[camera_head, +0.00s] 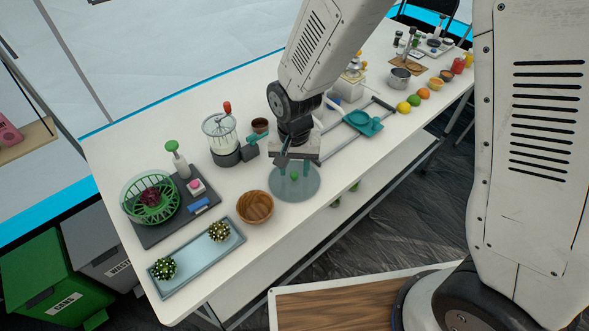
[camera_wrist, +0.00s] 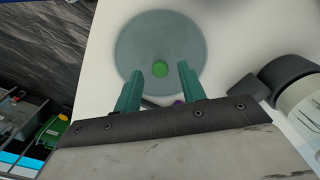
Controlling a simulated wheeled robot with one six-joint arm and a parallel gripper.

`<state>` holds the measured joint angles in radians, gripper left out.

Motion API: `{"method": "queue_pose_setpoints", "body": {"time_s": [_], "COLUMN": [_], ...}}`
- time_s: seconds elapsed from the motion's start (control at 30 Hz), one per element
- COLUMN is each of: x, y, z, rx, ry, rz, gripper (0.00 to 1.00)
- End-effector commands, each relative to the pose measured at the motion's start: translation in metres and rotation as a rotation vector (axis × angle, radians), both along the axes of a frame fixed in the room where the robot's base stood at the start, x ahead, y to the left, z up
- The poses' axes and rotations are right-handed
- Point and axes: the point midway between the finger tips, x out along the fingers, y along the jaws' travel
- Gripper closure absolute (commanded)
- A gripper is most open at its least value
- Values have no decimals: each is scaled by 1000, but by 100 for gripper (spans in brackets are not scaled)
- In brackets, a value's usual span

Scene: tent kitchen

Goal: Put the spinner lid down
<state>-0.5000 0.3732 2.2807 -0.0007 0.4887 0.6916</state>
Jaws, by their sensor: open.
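The spinner lid is a round, see-through grey-green disc (camera_head: 297,190) with a green knob in its middle. It lies flat on the white table, right of the wooden bowl. In the wrist view the whole lid (camera_wrist: 135,45) shows, its knob just beyond my fingertips. My gripper (camera_head: 294,168) is above the lid, its teal fingers (camera_wrist: 172,70) apart with nothing between them. The salad spinner (camera_head: 132,207), a clear bowl with a green basket, stands open on a dark board at the table's left end, with dark red leaves inside.
A wooden bowl (camera_head: 255,207) sits close left of the lid. A glass jar device (camera_head: 220,133) stands behind it. A blue tray (camera_head: 185,275) with two spiky plants lies at the front left. The table's front edge runs close to the lid.

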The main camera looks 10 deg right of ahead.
Motion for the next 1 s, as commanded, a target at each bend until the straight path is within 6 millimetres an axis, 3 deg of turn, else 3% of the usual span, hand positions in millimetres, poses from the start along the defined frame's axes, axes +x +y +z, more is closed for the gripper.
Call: {"method": "queue_pose_setpoints", "body": {"time_s": [0.4,0.6,0.83,1.0], "x": [1,0,0,-7], "y": [0,0,-1,-27], "z": [86,105,109,136], "rx": [2,2,1,7], "ry": [-4,-2,-1,-16], "rz": [0,0,0,11], "gripper": [60,60,60,60]}}
